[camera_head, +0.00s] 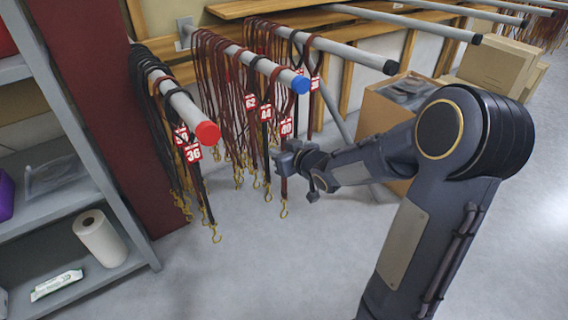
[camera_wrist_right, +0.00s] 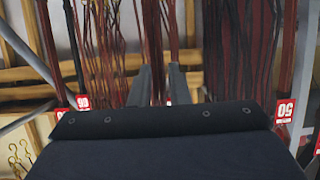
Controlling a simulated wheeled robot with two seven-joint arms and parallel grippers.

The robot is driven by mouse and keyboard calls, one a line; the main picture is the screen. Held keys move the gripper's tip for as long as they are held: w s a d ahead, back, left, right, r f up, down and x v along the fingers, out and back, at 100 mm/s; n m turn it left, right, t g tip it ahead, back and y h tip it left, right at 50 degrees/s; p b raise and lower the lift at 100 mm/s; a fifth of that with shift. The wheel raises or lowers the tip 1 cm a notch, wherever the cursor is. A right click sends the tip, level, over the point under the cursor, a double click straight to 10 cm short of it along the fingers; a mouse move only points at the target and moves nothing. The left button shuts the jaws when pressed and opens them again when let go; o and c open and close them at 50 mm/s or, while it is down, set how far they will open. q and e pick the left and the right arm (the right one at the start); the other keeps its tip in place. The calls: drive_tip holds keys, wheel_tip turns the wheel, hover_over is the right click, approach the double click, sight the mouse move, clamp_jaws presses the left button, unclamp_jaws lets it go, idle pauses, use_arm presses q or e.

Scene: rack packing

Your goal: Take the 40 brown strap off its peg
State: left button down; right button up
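The 40 strap is a brown strap with a red-and-white 40 tag (camera_head: 286,128), hanging from the blue-capped peg (camera_head: 300,84) among several other straps in the head view. It has a brass hook (camera_head: 283,211) at its lower end. My right gripper (camera_head: 282,161) is just below the tag, at the strap's height. In the right wrist view, its two fingers (camera_wrist_right: 162,85) stand apart with a narrow gap, in front of hanging brown straps. My left gripper is out of view.
Straps tagged 44 (camera_head: 266,113) and 63 (camera_head: 250,102) hang close beside it. A red-capped peg (camera_head: 207,132) with dark straps is on the left, and a black-capped peg (camera_head: 390,67) on the right. Cardboard boxes (camera_head: 500,66) stand at right. A grey shelf (camera_head: 60,200) is at left.

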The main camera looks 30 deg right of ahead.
clamp_jaws()
drive_tip(key=shift+r, duration=0.1)
